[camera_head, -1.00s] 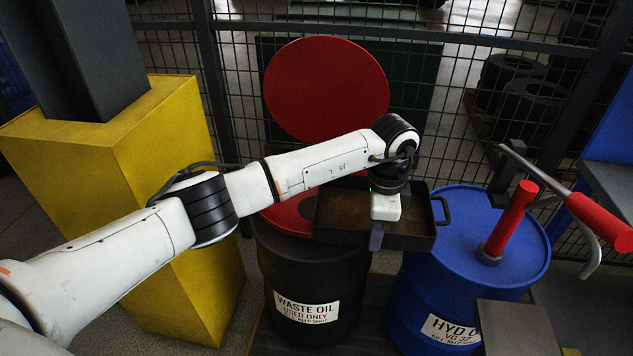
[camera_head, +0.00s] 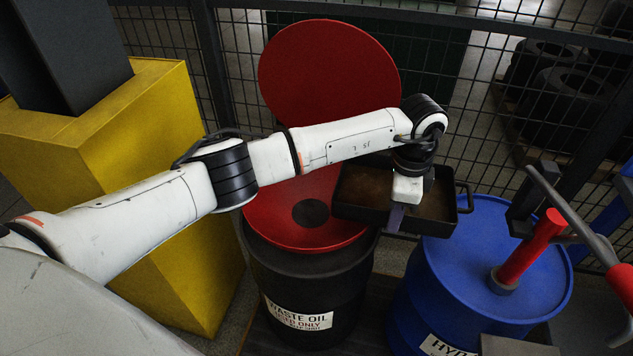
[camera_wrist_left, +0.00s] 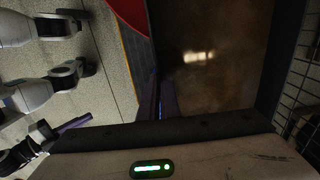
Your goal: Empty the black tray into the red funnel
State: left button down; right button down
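The black tray (camera_head: 452,229) shows brownish contents and has a handle at its right end. It looks roughly level, above the gap between the two drums, with its left end over the right side of the red funnel (camera_head: 268,222). The funnel sits on the black drum and its dark centre hole is uncovered. My left gripper (camera_head: 396,217) points down at the tray's near wall and appears shut on it; the fingertips are partly hidden. The tray's inside (camera_wrist_left: 215,65) fills much of the left wrist view. My right gripper (camera_wrist_left: 74,123) shows small at that view's left, its opening unclear.
A round red lid (camera_head: 328,75) stands upright behind the funnel. The black waste oil drum (camera_head: 300,285) is left of a blue drum (camera_head: 450,285) with a red-handled pump (camera_head: 530,248). A yellow block (camera_head: 165,250) stands left under my arm; wire mesh fencing (camera_head: 480,110) is behind.

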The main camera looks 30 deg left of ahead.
pick_arm(q)
jog(key=shift+r, duration=0.25)
